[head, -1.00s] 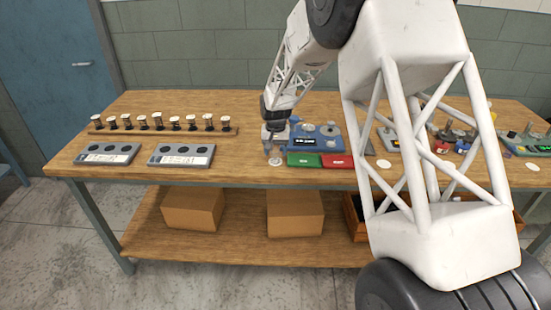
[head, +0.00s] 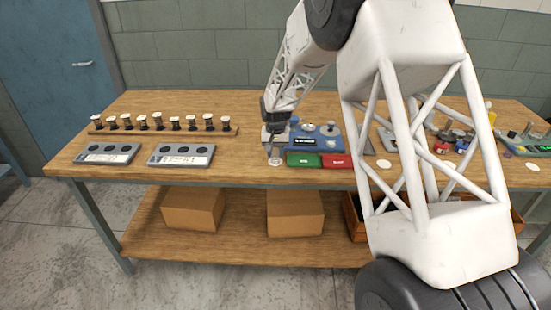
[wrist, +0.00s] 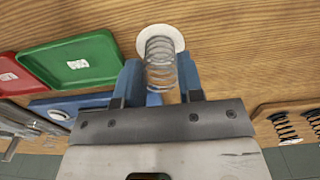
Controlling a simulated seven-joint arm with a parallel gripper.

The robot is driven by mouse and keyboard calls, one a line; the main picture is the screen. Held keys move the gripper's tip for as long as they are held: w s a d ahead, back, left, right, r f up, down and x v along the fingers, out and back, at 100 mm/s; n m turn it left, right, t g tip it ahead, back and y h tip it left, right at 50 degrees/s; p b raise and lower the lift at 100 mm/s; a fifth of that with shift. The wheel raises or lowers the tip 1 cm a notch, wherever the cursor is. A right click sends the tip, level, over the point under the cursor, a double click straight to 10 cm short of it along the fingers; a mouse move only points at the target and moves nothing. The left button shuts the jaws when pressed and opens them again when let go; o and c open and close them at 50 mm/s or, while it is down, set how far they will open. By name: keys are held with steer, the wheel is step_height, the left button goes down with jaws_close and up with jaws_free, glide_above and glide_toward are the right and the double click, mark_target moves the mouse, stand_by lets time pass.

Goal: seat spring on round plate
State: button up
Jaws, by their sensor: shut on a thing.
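In the wrist view the spring (wrist: 161,65) is a bare metal coil between the two blue fingers of my gripper (wrist: 161,80). The gripper is shut on it. The coil's far end overlaps the round white plate (wrist: 176,36) on the table; I cannot tell whether it touches the plate. In the head view the plate (head: 275,161) lies near the table's front edge, just below my gripper (head: 272,148). The spring is too small to make out there.
A green tray (head: 304,160) and a red tray (head: 337,161) lie right of the plate. A blue machine (head: 318,138) stands behind them. A wooden rack (head: 160,131) of several springs and two grey blocks (head: 181,155) (head: 107,153) are on the left.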

steer(key=shift+r, duration=0.85)
stand_by(0.5)
steer(key=shift+r, duration=0.95)
steer(key=w+d+r, duration=0.1)
steer(key=w+d, duration=0.1)
steer(key=w, duration=0.1)
steer(key=w+d+r, duration=0.1)
steer(key=w+d, duration=0.1)
steer(key=w, duration=0.2)
steer(key=w+d+r, duration=0.1)
steer(key=w+d, duration=0.1)
steer(key=w, duration=0.2)
steer(key=shift+d+r, duration=0.1)
steer(key=w+d+r, duration=0.2)
steer(key=w+d, duration=0.5)
steer(key=w, duration=0.2)
steer(key=shift+d+r, duration=0.15)
steer(key=shift+r, duration=0.25)
steer(key=shift+f, duration=0.15)
steer(key=shift+f, duration=2.55)
